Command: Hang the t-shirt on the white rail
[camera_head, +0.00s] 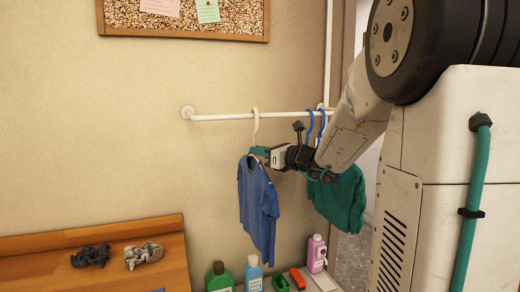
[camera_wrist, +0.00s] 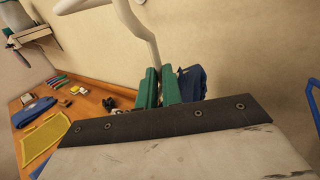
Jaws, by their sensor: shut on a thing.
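A blue t-shirt (camera_head: 258,205) hangs on a pale hanger (camera_head: 255,128) in the head view. The hanger's hook is at the height of the white rail (camera_head: 225,117); I cannot tell whether it rests on the rail. My gripper (camera_head: 262,153) is shut on the hanger just above the shirt's collar. In the wrist view the green fingertips (camera_wrist: 158,88) close around the hanger's neck (camera_wrist: 137,25), with a bit of the blue shirt (camera_wrist: 192,83) behind them. The rail's right part is hidden by my arm.
A green garment (camera_head: 340,200) hangs on blue hangers (camera_head: 316,122) to the right, close to my gripper. A wooden table (camera_head: 100,235) with grey crumpled items stands lower left. Bottles, among them a pink one (camera_head: 316,254), stand below. The wall left of the shirt is clear.

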